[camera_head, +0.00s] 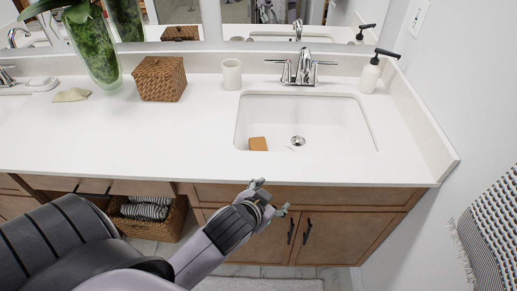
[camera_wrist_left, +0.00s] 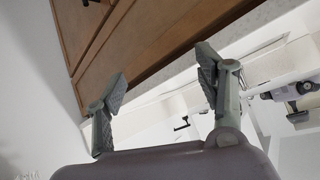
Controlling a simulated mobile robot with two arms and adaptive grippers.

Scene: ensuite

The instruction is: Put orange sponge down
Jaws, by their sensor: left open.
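The orange sponge (camera_head: 258,144) lies in the white sink basin (camera_head: 338,112), against its front-left part. My left gripper (camera_head: 270,196) is in front of the counter's front edge, below and apart from the sponge. In the left wrist view its two fingers (camera_wrist_left: 162,85) are spread apart with nothing between them. The sponge does not show in the left wrist view. My right gripper is in neither view.
A chrome faucet (camera_head: 302,68) stands behind the sink, with a soap dispenser (camera_head: 371,73) to its right. A white cup (camera_head: 232,74), a wicker box (camera_head: 160,79) and a green vase (camera_head: 94,49) stand to the left. Wooden cabinets (camera_head: 345,236) are below.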

